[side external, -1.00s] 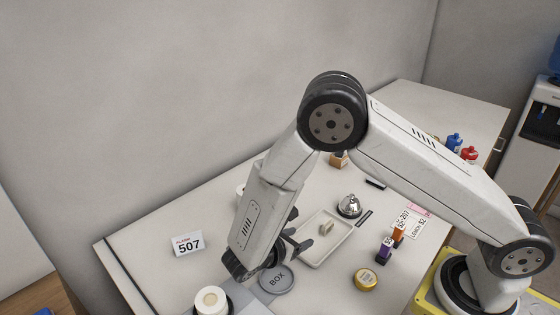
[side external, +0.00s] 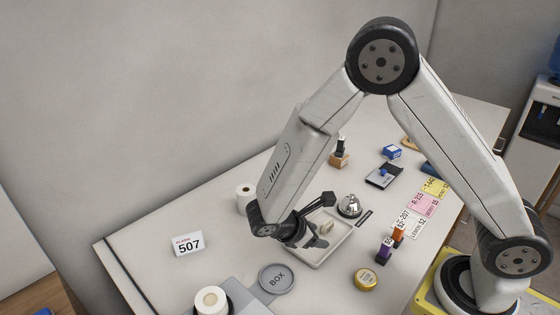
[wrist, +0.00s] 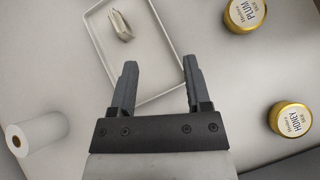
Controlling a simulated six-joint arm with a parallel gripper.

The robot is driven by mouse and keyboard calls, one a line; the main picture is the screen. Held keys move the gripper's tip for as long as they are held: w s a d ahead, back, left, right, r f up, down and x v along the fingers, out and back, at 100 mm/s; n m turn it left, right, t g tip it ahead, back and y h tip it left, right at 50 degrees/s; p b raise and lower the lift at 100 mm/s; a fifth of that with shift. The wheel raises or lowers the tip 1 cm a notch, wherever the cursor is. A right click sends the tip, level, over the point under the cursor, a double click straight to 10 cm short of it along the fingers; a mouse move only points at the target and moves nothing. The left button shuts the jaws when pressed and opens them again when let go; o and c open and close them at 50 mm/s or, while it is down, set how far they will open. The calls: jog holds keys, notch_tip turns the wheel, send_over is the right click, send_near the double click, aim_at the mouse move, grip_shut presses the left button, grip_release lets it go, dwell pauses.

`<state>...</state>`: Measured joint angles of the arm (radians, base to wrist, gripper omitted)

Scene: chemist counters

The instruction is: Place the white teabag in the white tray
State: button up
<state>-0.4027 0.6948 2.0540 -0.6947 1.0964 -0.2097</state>
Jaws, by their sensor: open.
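The white teabag (wrist: 121,25) lies inside the white tray (wrist: 175,29), towards the tray's left side in the wrist view. In the side external view the teabag (side external: 324,228) shows as a small pale shape in the tray (side external: 338,249). My gripper (wrist: 158,65) is open, with nothing between its fingers. In the wrist view its fingertips overlap the tray's near edge and the teabag is beyond them, apart from both. In the side external view my gripper (side external: 312,217) is over the tray's left side.
A silver bell (side external: 350,205) stands by the tray's far side. Two gold tins (wrist: 246,14) (wrist: 290,118) are at right in the wrist view.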

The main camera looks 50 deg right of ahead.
jog(key=s+d+r+m+t+y, duration=0.1)
jog(key=r+m+t+y, duration=0.1)
jog(key=m, duration=0.4)
jog(key=s+d+r+m+t+y, duration=0.1)
jog(key=s+r+m+t+y, duration=0.1)
jog(key=r+m+y, duration=0.3)
jog(key=shift+s+d+r+m+t+y, duration=0.3)
jog(key=shift+m+t+y, duration=0.3)
jog(key=shift+m+y, duration=0.5)
